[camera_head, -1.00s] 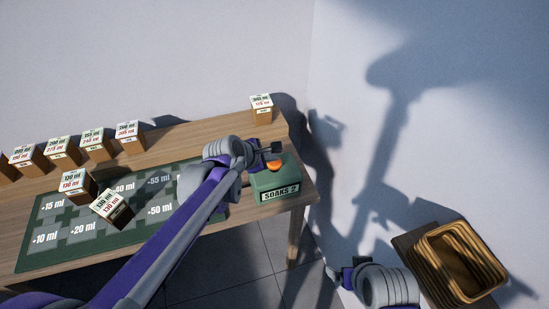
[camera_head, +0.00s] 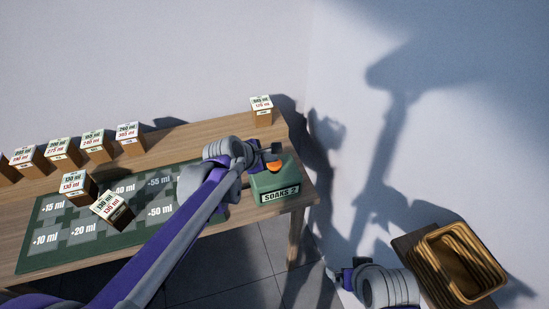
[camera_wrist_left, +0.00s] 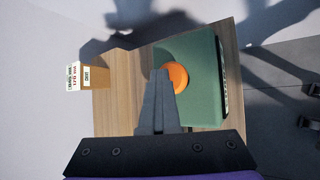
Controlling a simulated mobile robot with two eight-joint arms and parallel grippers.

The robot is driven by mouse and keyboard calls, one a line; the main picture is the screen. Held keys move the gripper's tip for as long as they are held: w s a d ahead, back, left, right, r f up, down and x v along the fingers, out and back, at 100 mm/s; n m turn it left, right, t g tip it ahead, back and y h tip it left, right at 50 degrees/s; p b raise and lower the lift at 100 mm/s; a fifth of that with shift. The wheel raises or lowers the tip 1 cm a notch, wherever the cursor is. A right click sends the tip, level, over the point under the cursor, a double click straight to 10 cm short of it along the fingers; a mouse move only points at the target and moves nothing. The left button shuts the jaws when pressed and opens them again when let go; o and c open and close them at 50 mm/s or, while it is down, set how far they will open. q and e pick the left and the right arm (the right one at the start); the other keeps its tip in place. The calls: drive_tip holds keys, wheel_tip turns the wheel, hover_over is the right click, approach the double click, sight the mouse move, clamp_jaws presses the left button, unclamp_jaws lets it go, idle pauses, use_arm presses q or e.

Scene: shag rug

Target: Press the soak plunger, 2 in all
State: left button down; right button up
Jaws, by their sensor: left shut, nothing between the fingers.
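The soak plunger is an orange round cap (camera_head: 274,168) on top of a green box (camera_head: 272,184) at the table's right end. The box's front label reads "SOAKS 2". My left gripper (camera_head: 272,150) is shut and empty, right by the cap. In the left wrist view the shut fingers (camera_wrist_left: 160,76) overlap the left edge of the orange cap (camera_wrist_left: 177,77), on the green box (camera_wrist_left: 200,88). I cannot tell whether the fingertips touch it. My right gripper (camera_head: 346,274) is low at the right, off the table; its jaws are unclear.
A wooden table (camera_head: 190,137) carries a green mat (camera_head: 40,262) with ml squares. Two labelled boxes stand on the mat, one tilted (camera_head: 113,209). Several line the back edge; one box (camera_head: 261,112) is behind the plunger. A wicker basket (camera_head: 433,262) is at lower right.

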sight(271, 165)
use_arm(q)
drive_tip(key=shift+r+p, duration=0.65)
drive_tip(key=shift+r, duration=0.6)
use_arm(e)
drive_tip(key=shift+w+r, duration=0.25)
drive_tip(key=shift+r, duration=0.65)
use_arm(q)
wheel_tip(271, 165, up, 5)
drive_tip(key=p, duration=0.3)
use_arm(e)
drive_tip(key=r, duration=0.1)
drive_tip(key=w+r, duration=0.1)
drive_tip(key=r, duration=0.1)
drive_tip(key=shift+r, duration=0.3)
use_arm(q)
drive_tip(key=s+a+f+m+y, duration=0.1)
drive_tip(key=s+a+f+m, duration=0.2)
drive_tip(key=s, duration=0.6)
drive_tip(key=s+a+f+m+g+y, duration=0.1)
drive_tip(key=s+a+f+m+y, duration=0.1)
drive_tip(key=s+a+m, duration=0.6)
drive_tip(key=s+a+f+m+g+y, duration=0.1)
drive_tip(key=s+a+f+m+y, duration=0.1)
drive_tip(key=s+a+m, duration=0.3)
drive_tip(key=s+f+m, duration=0.1)
drive_tip(key=s+m, duration=0.2)
drive_tip(key=s, duration=0.3)
drive_tip(key=shift+a+f+m, duration=0.3)
drive_tip(key=shift+a+f, duration=0.1)
